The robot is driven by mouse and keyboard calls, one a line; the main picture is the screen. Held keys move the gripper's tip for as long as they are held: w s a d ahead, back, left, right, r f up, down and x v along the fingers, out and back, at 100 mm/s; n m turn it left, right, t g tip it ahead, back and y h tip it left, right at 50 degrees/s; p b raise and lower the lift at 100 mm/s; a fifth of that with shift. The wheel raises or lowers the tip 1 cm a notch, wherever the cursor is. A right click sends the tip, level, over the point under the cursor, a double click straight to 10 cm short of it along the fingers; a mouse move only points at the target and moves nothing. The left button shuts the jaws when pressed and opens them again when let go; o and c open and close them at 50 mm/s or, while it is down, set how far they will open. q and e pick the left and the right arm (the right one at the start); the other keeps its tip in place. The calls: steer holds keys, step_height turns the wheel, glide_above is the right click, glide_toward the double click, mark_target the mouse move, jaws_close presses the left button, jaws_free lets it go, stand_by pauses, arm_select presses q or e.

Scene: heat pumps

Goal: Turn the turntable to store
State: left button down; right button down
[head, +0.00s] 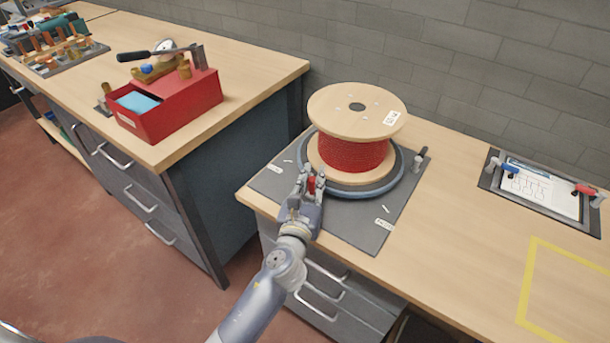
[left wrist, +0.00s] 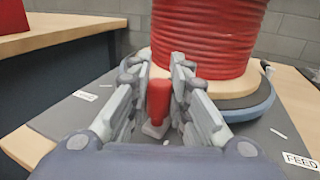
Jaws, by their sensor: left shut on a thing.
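The turntable (head: 390,182) is a round blue-grey disc on a dark base plate (head: 352,226) on the workbench. A wooden spool wound with red cable (head: 352,152) stands upright on it; the red winding (left wrist: 207,35) fills the top of the left wrist view. My left gripper (head: 311,180) is at the turntable's near left edge, its fingers (left wrist: 168,92) closed around a small upright red handle (left wrist: 158,100). A label reading FEED (left wrist: 300,161) lies on the plate at the right; another label at the left is too blurred to read. My right gripper is not in view.
A second bench at the left holds a red toolbox (head: 165,112) and a rack of tools (head: 55,45). A clipboard holder (head: 540,190) and a yellow taped outline (head: 530,280) are on the right of the workbench. A grey block wall (head: 450,60) stands behind.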

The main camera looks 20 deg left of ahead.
arm_select(q)
steer(key=shift+s+d+f, duration=0.2)
steer(key=shift+s+d, duration=0.1)
steer(key=shift+d, duration=0.25)
steer(key=c, duration=1.5)
jaws_free()
steer(key=shift+s, duration=0.1)
steer(key=shift+o, duration=0.2)
steer(key=shift+r, duration=0.1)
steer(key=s, duration=1.2)
steer(key=shift+d, duration=0.15)
